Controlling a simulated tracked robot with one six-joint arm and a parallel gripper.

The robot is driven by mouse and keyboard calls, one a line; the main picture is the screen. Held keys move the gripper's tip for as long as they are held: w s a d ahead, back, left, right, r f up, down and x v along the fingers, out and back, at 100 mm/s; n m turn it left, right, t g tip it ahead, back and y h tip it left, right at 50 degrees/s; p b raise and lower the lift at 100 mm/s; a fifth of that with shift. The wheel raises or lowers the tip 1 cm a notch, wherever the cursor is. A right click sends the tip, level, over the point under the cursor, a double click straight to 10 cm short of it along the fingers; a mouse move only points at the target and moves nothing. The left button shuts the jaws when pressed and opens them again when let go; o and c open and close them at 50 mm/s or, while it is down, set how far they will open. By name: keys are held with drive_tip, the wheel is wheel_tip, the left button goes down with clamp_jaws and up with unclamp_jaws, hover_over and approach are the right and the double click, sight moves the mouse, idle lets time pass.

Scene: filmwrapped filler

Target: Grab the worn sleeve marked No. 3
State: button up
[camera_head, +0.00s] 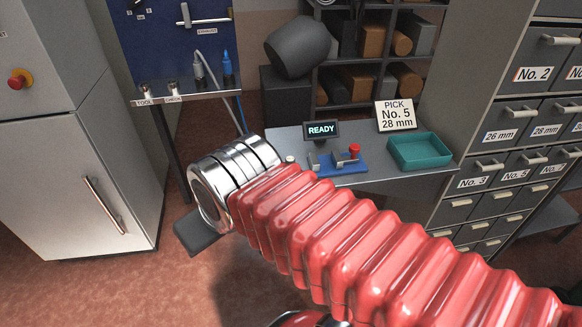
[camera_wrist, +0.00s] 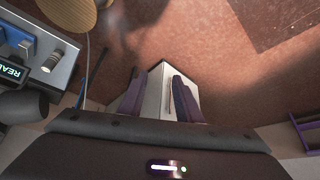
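I cannot make out a sleeve marked No. 3 in either view. A drawer label (camera_head: 473,182) on the right reads No. 3. In the wrist view a small cylinder (camera_wrist: 53,60), dark with a pale band, is on the bench near the READY display (camera_wrist: 13,71); I can read no mark on it. A small pale round top (camera_head: 290,159) shows on the bench in the head view, partly hidden by my red arm. My gripper (camera_wrist: 158,97) has its two purple fingers apart, with only the distant white cabinet seen between them.
The bench (camera_head: 285,137) holds a blue fixture (camera_head: 338,165) with a red knob and an empty-looking teal tray (camera_head: 419,152). A drawer cabinet (camera_head: 484,95) stands right, a white cabinet (camera_head: 75,180) left.

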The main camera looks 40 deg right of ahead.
drive_tip(key=shift+o, duration=0.6)
drive_tip(key=shift+o, duration=1)
drive_tip(key=shift+d+f+m, duration=0.1)
drive_tip(key=shift+f+m, duration=0.15)
drive_tip(key=shift+m, duration=0.05)
drive_tip(key=w+d+f+m+y, duration=0.3)
drive_tip(key=d+m, duration=0.2)
drive_tip(key=m, duration=0.4)
drive_tip(key=w+d+f+m+y, duration=0.35)
drive_tip(key=d+m, duration=0.25)
drive_tip(key=m, duration=0.3)
drive_tip(key=s+d+f+m+t+h, duration=0.1)
drive_tip(key=d+m+t+h, duration=0.4)
drive_tip(key=d+m, duration=1.1)
drive_tip(key=d+f+t, duration=0.1)
drive_tip(key=d+t, duration=0.1)
drive_tip(key=d, duration=0.4)
drive_tip(key=shift+s+t, duration=0.3)
drive_tip(key=shift+t, duration=0.1)
drive_tip(key=shift+a, duration=0.1)
